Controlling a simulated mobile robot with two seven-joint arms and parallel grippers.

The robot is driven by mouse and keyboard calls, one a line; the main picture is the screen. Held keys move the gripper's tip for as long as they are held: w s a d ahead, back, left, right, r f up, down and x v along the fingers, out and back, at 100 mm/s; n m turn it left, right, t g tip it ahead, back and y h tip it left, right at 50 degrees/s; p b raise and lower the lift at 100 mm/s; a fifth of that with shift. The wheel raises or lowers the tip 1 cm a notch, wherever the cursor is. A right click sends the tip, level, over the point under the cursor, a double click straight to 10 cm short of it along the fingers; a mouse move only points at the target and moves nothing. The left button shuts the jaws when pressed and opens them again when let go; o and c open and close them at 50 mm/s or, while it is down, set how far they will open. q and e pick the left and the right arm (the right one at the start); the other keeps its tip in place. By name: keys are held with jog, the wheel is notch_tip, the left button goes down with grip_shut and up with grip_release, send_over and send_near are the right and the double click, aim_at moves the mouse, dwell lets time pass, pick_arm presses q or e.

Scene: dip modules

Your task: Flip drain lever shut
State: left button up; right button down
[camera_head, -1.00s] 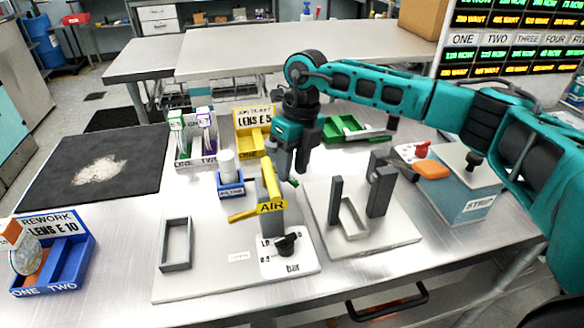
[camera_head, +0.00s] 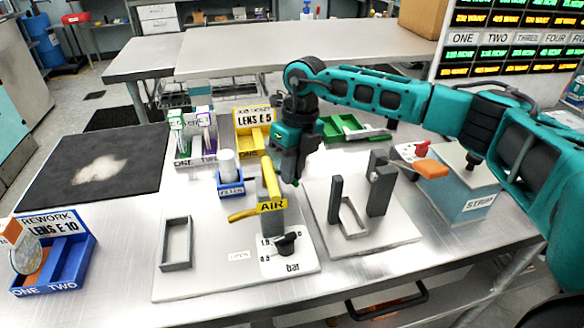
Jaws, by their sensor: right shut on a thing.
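My right gripper (camera_head: 290,176) points down just behind and right of the grey air unit with its yellow AIR handle (camera_head: 271,206). Its jaws are shut on a small green part at the fingertips, apparently the drain lever; the jaws and the unit hide most of it, so its exact angle cannot be told. A black knob (camera_head: 286,243) marked bar sits at the front of the unit's plate. My left gripper is not in view.
A blue filter holder (camera_head: 231,188) with a white cylinder stands left of the gripper. Grey uprights on a plate (camera_head: 376,240) stand to the right, with the STRIP box (camera_head: 462,205) beyond. Yellow (camera_head: 252,145) and green (camera_head: 338,127) trays are behind.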

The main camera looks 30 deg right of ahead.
jog(key=shift+s+a+m+p, duration=0.15)
jog(key=shift+a+m+p, duration=0.15)
jog(key=shift+m, duration=0.6)
jog(key=c, duration=1.2)
grip_release()
jog(key=shift+o, duration=0.2)
jog(key=shift+r, duration=0.1)
notch_tip(320, 180, up, 13)
jog(key=d, duration=0.2)
jog(key=shift+f, duration=0.2)
